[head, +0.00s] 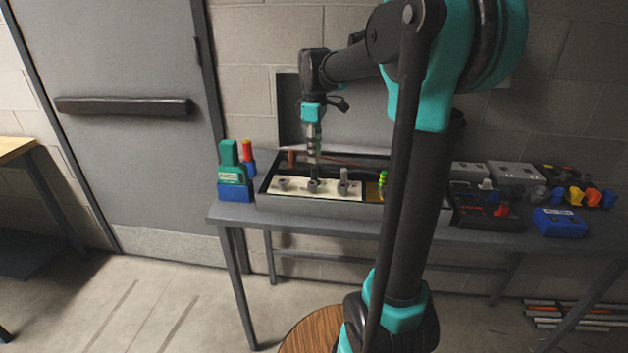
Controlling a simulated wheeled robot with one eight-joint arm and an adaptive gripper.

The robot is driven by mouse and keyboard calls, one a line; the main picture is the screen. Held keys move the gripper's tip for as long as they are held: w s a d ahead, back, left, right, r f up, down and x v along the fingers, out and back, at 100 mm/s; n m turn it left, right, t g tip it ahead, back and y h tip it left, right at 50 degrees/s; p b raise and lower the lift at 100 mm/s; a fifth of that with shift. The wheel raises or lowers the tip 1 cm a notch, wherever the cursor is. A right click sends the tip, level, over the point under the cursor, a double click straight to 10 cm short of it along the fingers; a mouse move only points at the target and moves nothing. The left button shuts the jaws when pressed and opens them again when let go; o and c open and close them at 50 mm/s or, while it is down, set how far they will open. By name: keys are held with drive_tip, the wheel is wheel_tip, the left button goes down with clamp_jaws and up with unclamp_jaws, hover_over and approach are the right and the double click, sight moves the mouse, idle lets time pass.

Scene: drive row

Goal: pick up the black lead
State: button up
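My gripper (313,165) points straight down over a long dark tray with a grey front wall (310,204) on the bench. Its fingers are small here, and I cannot tell whether they are open or shut. Just below them is a cream board (297,188) with several grey fittings standing on it. Behind the board, the tray's inside is dark, and a thin reddish-brown lead or rod (345,161) runs across it. I cannot pick out the black lead for certain against the dark inside. My arm hides the tray's right part.
A green device in a blue base (235,192) and a red-topped item (247,152) stand left of the tray. Right are grey boxes (515,174), a dark tray of coloured parts (488,220) and a blue case (559,223). A wall lies close behind the grey bench (238,213).

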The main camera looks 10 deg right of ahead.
sight(314, 167)
drive_tip(key=shift+f, duration=3.65)
clamp_jaws()
